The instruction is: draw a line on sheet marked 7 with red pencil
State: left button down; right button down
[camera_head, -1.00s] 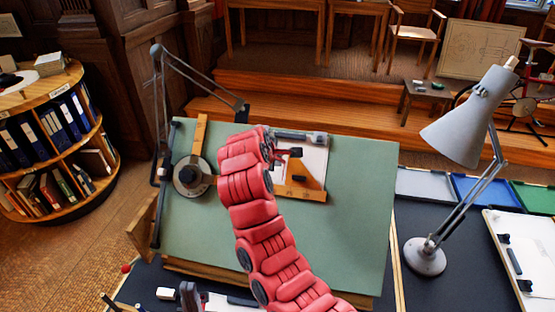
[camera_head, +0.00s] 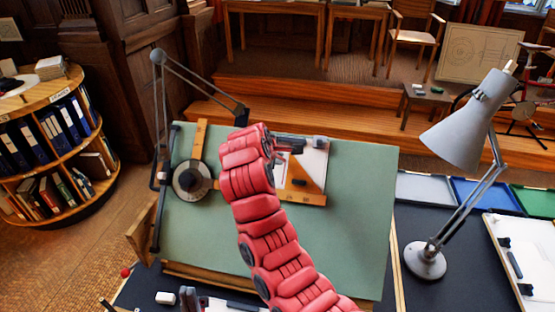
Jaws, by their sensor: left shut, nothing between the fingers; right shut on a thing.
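A white sheet (camera_head: 315,158) lies on the green drafting board (camera_head: 340,230), partly covered by my arm and an orange set square (camera_head: 302,178). No number is readable on it. My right gripper (camera_head: 300,145) is at the end of the red arm, over the upper part of the sheet. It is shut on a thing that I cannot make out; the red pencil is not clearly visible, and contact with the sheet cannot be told. My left gripper (camera_head: 189,297) shows at the bottom edge, shut and empty, below the board.
A round drafting-machine head (camera_head: 191,180) with a wooden rule (camera_head: 200,140) sits left of the sheet. A grey lamp (camera_head: 425,262) stands right of the board. Grey, blue (camera_head: 486,195) and green trays lie beyond it. A white eraser-like block (camera_head: 166,298) lies at the front.

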jog(key=shift+w+d+r, duration=0.1)
jog(key=shift+w+r, duration=0.1)
dwell(0.3)
jog(key=shift+w+r, duration=0.2)
jog(key=shift+r, duration=0.1)
dwell(0.4)
jog(key=shift+d+p+v, duration=0.15)
jog(key=shift+v, duration=1.05)
jog(key=shift+d+p+v, duration=0.15)
jog(key=shift+v, duration=1.05)
jog(key=shift+s, duration=0.15)
jog(key=s+r+p, duration=0.2)
jog(key=s+r, duration=0.1)
jog(key=r, duration=0.3)
jog(key=shift+s+a+r, duration=0.25)
jog(key=shift+a, duration=0.1)
